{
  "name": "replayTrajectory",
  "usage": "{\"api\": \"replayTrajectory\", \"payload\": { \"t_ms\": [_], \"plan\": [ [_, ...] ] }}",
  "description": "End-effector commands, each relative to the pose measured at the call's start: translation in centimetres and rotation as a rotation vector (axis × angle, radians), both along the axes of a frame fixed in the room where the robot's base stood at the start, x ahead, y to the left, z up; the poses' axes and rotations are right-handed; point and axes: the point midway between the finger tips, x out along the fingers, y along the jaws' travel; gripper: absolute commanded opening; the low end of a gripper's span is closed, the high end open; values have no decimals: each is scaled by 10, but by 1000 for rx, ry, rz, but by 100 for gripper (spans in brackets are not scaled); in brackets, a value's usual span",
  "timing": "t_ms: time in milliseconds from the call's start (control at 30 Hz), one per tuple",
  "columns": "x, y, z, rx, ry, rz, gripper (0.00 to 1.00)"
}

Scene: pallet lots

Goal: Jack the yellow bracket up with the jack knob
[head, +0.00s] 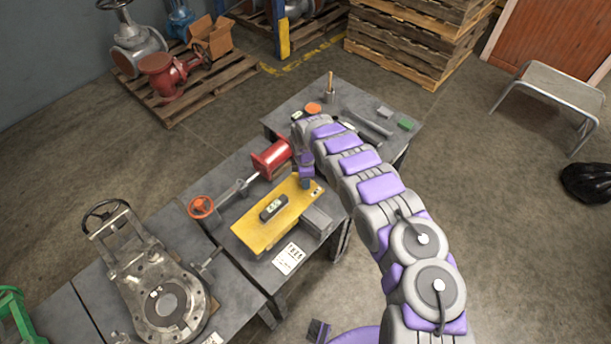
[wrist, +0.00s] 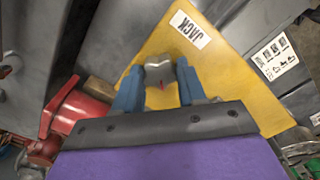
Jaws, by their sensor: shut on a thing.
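The yellow bracket (head: 255,238) is a flat plate on the grey bench, with a dark labelled block on it. In the wrist view the yellow bracket (wrist: 226,68) fills the middle and carries a white "JACK" label (wrist: 190,30). My gripper (head: 306,184) is over the bracket's far right corner. In the wrist view my gripper (wrist: 158,82) has its blue fingers on either side of the grey lobed jack knob (wrist: 158,68) and is shut on it. The knob's lower part is hidden. In the head view my gripper hides the knob.
A red flanged cylinder (head: 271,158) with a shaft and orange handwheel (head: 201,207) lies just behind the bracket. A grey block (head: 317,222) sits at its right edge. A large valve body (head: 158,290) stands on the left bench. Tools lie on the far bench (head: 350,96).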

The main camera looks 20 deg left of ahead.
Motion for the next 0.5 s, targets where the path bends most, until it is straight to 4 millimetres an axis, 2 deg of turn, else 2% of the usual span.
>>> {"api": "replayTrajectory", "payload": {
  "t_ms": [500],
  "plan": [
    [1,3,1,0,-1,-486,10]
  ]
}}
